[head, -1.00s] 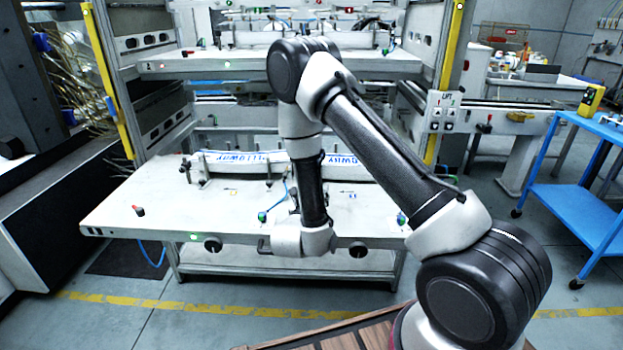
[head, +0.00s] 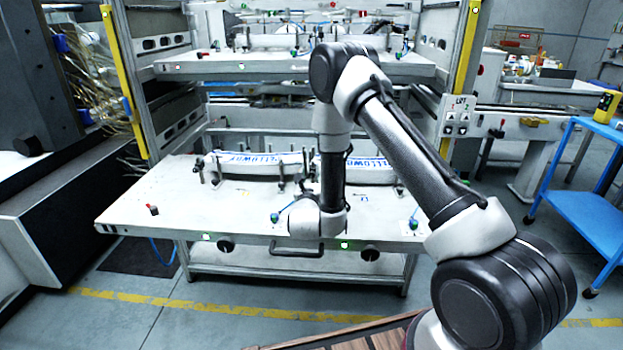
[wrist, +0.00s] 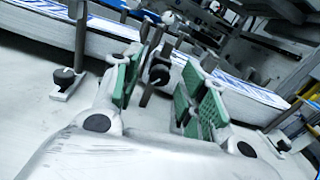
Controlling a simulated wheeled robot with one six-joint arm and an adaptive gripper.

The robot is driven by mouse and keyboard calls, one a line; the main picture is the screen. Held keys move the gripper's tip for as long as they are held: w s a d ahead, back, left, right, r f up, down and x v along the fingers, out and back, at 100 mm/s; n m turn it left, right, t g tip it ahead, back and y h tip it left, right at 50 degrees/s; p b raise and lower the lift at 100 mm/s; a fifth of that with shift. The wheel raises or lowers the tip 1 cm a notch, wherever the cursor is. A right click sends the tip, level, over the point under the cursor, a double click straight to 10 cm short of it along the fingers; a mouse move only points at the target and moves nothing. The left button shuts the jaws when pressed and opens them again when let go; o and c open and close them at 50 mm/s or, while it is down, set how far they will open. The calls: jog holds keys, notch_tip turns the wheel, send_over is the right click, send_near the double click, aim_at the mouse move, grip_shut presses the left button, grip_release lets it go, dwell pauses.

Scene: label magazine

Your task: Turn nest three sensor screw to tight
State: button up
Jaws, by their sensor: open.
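In the wrist view my gripper (wrist: 163,82) is open, its green-padded fingers spread to either side. A dark round screw knob (wrist: 158,74) on a post shows in the gap between them; I cannot tell whether a pad touches it, or which nest it belongs to. Behind it runs a long white stack with blue print (wrist: 243,92). In the head view my wrist is over the front part of the lower table (head: 150,222), and hides my gripper and the knob there. White stacks with blue lettering lie to its left (head: 250,165) and right (head: 358,169).
Another dark knob (wrist: 65,78) on a small foot stands at left in the wrist view. Green-topped fittings (head: 274,218) and a red one (head: 152,209) stand near the table's front. An upper shelf (head: 290,66) hangs above. A blue cart (head: 582,205) stands at right.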

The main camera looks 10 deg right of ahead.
grip_shut()
